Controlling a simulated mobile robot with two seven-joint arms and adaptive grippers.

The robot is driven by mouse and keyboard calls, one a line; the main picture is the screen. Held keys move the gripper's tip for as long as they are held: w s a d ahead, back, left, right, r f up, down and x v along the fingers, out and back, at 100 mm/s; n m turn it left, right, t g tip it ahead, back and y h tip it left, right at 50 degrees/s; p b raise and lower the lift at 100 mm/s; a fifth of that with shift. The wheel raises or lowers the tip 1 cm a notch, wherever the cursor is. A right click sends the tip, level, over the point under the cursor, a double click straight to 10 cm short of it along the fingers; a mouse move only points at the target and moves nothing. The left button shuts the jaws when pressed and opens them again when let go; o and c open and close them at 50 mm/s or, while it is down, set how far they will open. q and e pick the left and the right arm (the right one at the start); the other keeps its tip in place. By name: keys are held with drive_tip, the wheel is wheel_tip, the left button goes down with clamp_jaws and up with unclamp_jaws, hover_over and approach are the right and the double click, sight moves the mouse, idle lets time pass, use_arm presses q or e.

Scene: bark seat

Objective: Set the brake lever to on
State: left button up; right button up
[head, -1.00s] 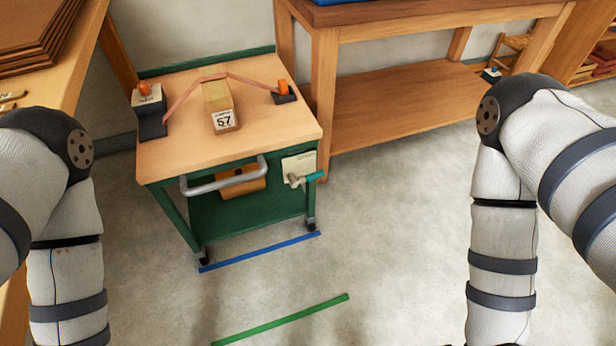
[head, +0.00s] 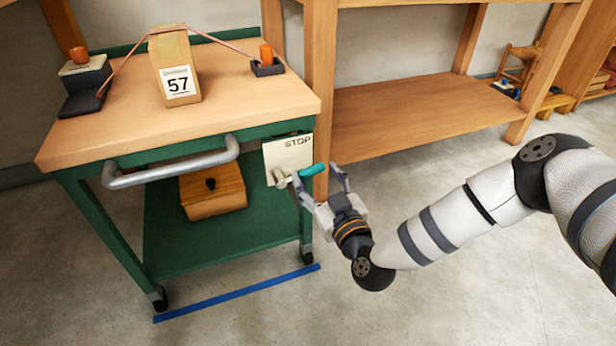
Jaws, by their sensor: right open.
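The brake lever has a teal handle (head: 313,169) on a grey pivot, on a pale plate marked STOP (head: 286,152) at the cart's front right corner. The lever points right and slightly up, and the STOP word is above it. My right gripper (head: 318,176) is open at the lever, with one finger near the pivot and the other just right of the teal tip. The handle shows between the fingers; I cannot tell whether they touch it. My left gripper is not in view.
The green cart has a wooden top (head: 230,98), a grey push handle (head: 172,170) and a wooden box (head: 212,190) on its lower shelf. A block marked 57 (head: 176,72) stands on top under a strap. A wooden bench (head: 420,108) is close on the right. Blue tape (head: 235,293) lies on the floor.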

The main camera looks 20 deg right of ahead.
sight(312, 170)
drive_tip(key=w+b, duration=0.1)
drive_tip(key=w, duration=0.2)
drive_tip(key=shift+w+a, duration=0.1)
drive_tip(key=shift+w, duration=0.2)
